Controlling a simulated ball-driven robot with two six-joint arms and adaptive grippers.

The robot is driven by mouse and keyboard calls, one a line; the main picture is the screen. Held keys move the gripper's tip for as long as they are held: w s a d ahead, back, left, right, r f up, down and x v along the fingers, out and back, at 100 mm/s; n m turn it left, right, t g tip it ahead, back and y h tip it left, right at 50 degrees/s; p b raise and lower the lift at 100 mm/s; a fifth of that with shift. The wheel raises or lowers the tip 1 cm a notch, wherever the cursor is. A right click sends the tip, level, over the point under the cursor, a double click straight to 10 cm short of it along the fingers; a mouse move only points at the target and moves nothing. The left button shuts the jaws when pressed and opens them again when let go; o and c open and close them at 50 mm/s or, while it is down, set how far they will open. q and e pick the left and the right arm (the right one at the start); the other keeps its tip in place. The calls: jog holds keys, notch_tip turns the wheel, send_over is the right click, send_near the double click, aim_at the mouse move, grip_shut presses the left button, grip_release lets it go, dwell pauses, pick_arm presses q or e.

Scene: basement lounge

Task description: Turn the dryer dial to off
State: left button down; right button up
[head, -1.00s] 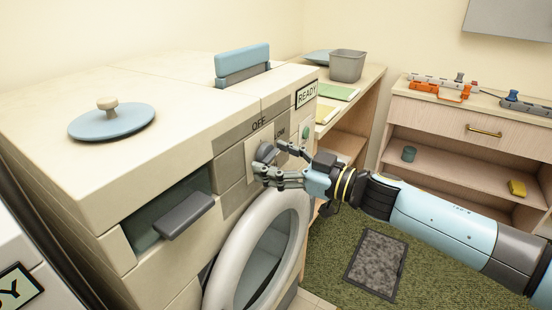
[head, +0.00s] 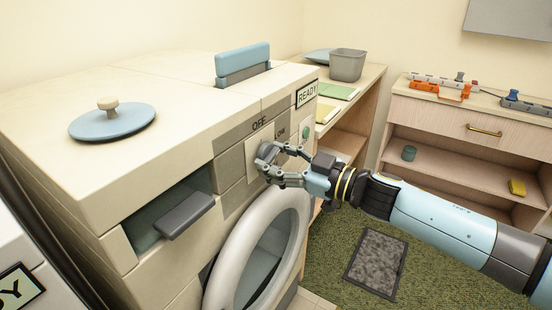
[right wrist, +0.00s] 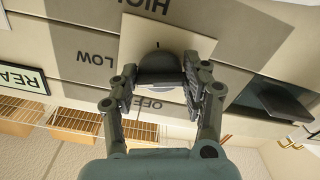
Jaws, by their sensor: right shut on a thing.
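The dryer (head: 170,95) stands at the left with its round door (head: 225,262) closed below the panel. Its dark dial (right wrist: 160,66) sits on a pale square plate (right wrist: 132,48), with HIGH above, LOW to the left and OFF below in the right wrist view. A small dark mark shows on the dial's HIGH side. My right gripper (head: 268,162) is shut on the dial, one finger on each side, also in the right wrist view (right wrist: 158,84). My left gripper is not in view.
A grey drawer handle (head: 184,216) juts out left of the dial. A green button (head: 306,133) is on the panel to the right, below a READY sign (head: 307,94). A blue lid (head: 112,122) lies on top. A wooden shelf unit (head: 470,165) stands at the right.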

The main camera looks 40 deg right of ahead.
jog(key=n, duration=0.3)
jog(key=shift+n, duration=0.3)
jog(key=n, duration=0.3)
jog(key=shift+d+n, duration=0.1)
jog(key=shift+n, duration=0.2)
jog(key=n+b, duration=0.1)
jog(key=n, duration=0.2)
jog(key=shift+r+n, duration=0.1)
jog(key=shift+n, duration=0.2)
jog(key=shift+n+b, duration=0.55)
jog(key=shift+n, duration=1.25)
jog(key=o, duration=1.2)
jog(key=shift+r, duration=0.1)
jog(key=shift+c, duration=0.2)
jog(key=v, duration=1.2)
